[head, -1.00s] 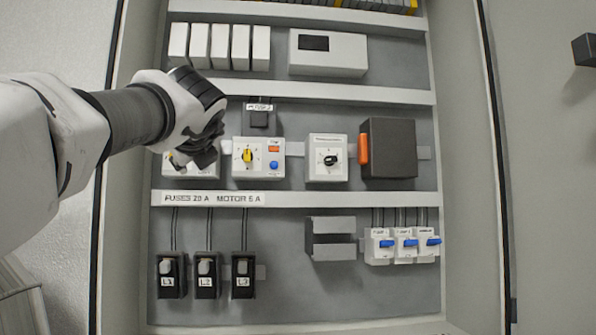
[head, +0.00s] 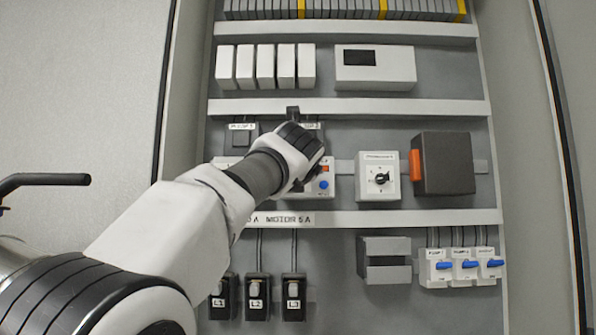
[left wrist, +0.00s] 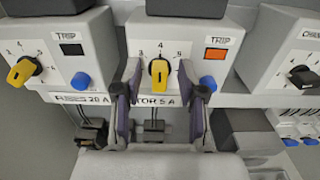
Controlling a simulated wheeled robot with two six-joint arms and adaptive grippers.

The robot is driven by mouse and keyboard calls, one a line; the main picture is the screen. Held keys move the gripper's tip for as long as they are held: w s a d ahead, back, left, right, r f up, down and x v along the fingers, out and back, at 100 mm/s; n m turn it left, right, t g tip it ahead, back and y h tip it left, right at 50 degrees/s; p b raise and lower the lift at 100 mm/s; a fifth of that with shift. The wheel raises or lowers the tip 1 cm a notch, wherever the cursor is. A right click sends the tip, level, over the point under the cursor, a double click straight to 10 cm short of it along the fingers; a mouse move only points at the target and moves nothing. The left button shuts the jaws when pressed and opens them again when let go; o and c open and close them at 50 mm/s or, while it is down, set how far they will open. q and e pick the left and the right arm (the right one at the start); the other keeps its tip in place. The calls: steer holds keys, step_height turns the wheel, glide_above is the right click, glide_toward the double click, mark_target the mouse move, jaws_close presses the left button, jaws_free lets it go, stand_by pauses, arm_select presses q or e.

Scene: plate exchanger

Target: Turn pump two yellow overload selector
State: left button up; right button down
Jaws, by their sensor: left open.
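The pump two overload unit is a white box (left wrist: 202,50) with a yellow selector (left wrist: 157,76), an orange trip window (left wrist: 215,55) and a blue button (left wrist: 208,82). The selector's yellow handle hangs straight down below the mark 4. My left gripper (left wrist: 158,69) is open, one finger on each side of the selector in the left wrist view; I cannot tell if they touch it. In the head view my left gripper (head: 306,148) covers the selector, and the unit's blue button (head: 324,184) shows beside it. My right gripper is not in view.
Left of it is another overload unit with a tilted yellow selector (left wrist: 23,72) and a dark trip window (left wrist: 71,49). Right are a white box with a black knob (head: 381,179) and a dark grey box (head: 444,163). A labelled rail (head: 400,219) runs below; breakers (head: 463,266) are lower.

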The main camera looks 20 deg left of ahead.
arm_select(q)
steer(key=shift+s+r, duration=0.1)
steer(key=shift+s, duration=0.1)
jaws_close()
steer(key=shift+d+m+p, duration=0.2)
steer(key=shift+m+p, duration=4.1)
steer(key=shift+m, duration=0.6)
